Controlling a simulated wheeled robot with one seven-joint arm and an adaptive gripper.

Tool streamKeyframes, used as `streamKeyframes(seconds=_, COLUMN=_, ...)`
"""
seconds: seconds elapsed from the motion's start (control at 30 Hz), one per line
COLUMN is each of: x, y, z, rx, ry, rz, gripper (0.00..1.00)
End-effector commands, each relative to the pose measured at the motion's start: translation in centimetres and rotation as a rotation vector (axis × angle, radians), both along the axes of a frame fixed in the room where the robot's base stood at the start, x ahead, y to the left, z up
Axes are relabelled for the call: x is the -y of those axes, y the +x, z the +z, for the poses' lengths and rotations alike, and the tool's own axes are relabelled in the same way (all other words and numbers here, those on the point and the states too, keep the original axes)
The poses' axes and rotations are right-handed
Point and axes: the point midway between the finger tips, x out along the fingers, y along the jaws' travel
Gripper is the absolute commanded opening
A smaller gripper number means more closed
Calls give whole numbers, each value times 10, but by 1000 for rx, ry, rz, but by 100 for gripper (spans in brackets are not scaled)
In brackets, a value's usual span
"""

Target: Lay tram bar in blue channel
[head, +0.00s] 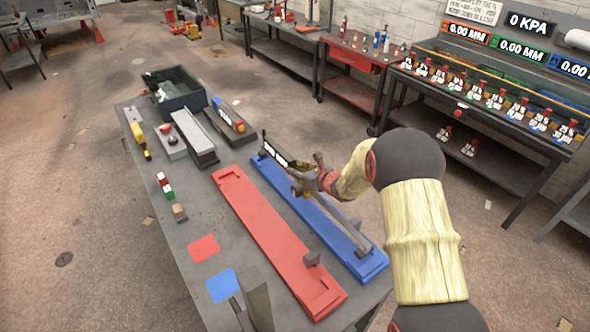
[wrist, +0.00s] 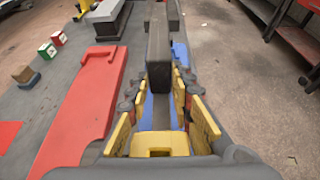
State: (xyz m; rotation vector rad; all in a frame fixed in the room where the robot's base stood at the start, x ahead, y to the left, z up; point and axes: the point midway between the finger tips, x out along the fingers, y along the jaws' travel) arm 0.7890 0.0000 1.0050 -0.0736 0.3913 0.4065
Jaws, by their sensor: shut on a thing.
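The blue channel (head: 262,174) is a long blue tray on the right side of the bench, parallel to the red channel (head: 255,230). A long grey tram bar (head: 345,225) runs lengthwise over the blue channel, roughly in line with it. In the wrist view the dark grey bar (wrist: 159,60) passes between my yellow-padded fingers. My gripper (head: 301,187) is shut on the bar near its middle; it also shows in the wrist view (wrist: 162,95). The gripper hides part of the bar. I cannot tell whether the bar touches the channel floor.
The grey bench (head: 185,222) also holds a dark bin (head: 180,100), grey blocks (head: 195,140), a yellow tool (head: 139,138), small coloured blocks (head: 164,185), and red (head: 203,248) and blue (head: 222,284) squares. A grey upright (head: 258,300) stands at the near end.

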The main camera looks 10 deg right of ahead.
Motion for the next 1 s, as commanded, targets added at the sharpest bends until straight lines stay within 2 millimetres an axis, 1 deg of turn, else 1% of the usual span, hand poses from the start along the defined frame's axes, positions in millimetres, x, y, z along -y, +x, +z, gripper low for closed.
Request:
streamKeyframes(seconds=0.03, x=0, y=2, z=3, rx=6, ry=0, rz=0, gripper=0)
streamKeyframes(seconds=0.47, x=0, y=2, z=3, rx=6, ry=0, rz=0, gripper=0)
streamKeyframes(seconds=1.0, x=0, y=2, z=-7, rx=6, ry=0, rz=0, gripper=0)
